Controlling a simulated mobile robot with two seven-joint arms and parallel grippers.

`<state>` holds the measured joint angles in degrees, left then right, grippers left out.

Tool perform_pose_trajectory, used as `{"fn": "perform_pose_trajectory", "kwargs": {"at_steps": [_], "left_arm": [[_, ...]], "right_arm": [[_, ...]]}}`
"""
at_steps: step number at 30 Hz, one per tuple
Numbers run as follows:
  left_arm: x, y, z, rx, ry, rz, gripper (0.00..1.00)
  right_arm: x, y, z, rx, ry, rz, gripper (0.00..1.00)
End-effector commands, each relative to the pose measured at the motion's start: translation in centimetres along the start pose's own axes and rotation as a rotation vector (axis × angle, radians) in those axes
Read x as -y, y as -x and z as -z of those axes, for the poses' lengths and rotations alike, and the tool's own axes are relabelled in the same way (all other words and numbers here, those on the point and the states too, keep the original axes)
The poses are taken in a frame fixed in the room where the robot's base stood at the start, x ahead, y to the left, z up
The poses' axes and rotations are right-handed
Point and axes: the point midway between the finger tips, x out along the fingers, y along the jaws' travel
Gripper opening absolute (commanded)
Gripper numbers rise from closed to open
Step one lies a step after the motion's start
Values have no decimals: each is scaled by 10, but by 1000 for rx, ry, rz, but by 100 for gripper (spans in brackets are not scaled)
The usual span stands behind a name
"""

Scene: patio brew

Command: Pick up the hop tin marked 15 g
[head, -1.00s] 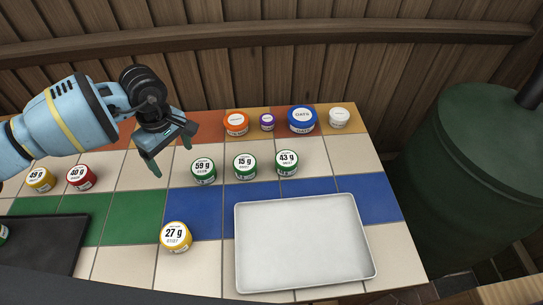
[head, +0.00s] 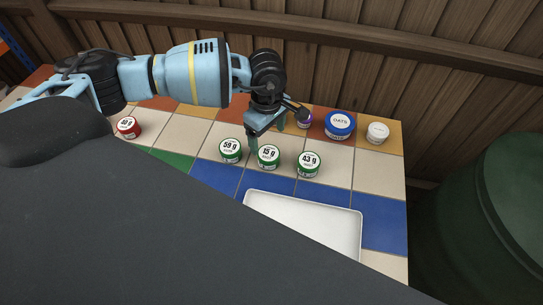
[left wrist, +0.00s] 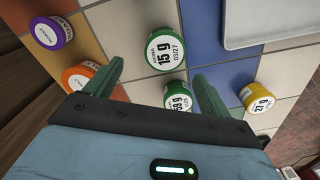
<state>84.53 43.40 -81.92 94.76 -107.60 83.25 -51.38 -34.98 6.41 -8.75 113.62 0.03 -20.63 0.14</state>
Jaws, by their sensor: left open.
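The hop tin marked 15 g (head: 268,154) has a green rim and a white label. It stands on the tiles between the green 59 g tin (head: 230,147) and the green 43 g tin (head: 308,162). My left gripper (head: 267,134) is open and empty, just behind the 15 g tin in the head view. In the left wrist view the 15 g tin (left wrist: 166,52) shows beyond and between the open fingers (left wrist: 160,75), with the 59 g tin (left wrist: 177,98) nearer the palm. My right gripper is not in view.
A white tray (head: 310,222) lies in front of the tins. The blue oats tub (head: 339,124), a white tub (head: 377,132) and a purple tin (head: 303,120) stand behind. A red tin (head: 128,126) is at left. A large dark shape covers the lower left.

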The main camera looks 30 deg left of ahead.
Motion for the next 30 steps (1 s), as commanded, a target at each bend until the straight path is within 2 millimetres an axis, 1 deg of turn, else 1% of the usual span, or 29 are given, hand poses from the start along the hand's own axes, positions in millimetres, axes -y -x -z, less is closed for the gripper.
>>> {"fn": "perform_pose_trajectory", "kwargs": {"at_steps": [3,6,11,13,18,21,23,26,30], "left_arm": [[1,-13,-1,0,0,3,82],[1,-21,-1,1,-1,1,82],[1,-24,-1,1,-2,1,82],[2,-29,-2,-1,-2,2,82],[7,-52,-7,0,-2,2,82],[7,-65,-8,1,-1,1,82],[7,-71,-7,-1,-1,2,82],[7,-75,-7,0,-1,1,82],[7,-75,-7,0,-1,0,82]], "right_arm": [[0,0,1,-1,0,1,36],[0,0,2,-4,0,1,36],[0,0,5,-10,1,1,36],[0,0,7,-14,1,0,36],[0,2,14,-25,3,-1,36],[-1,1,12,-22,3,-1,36],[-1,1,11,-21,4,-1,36],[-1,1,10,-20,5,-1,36],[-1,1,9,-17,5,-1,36]]}}
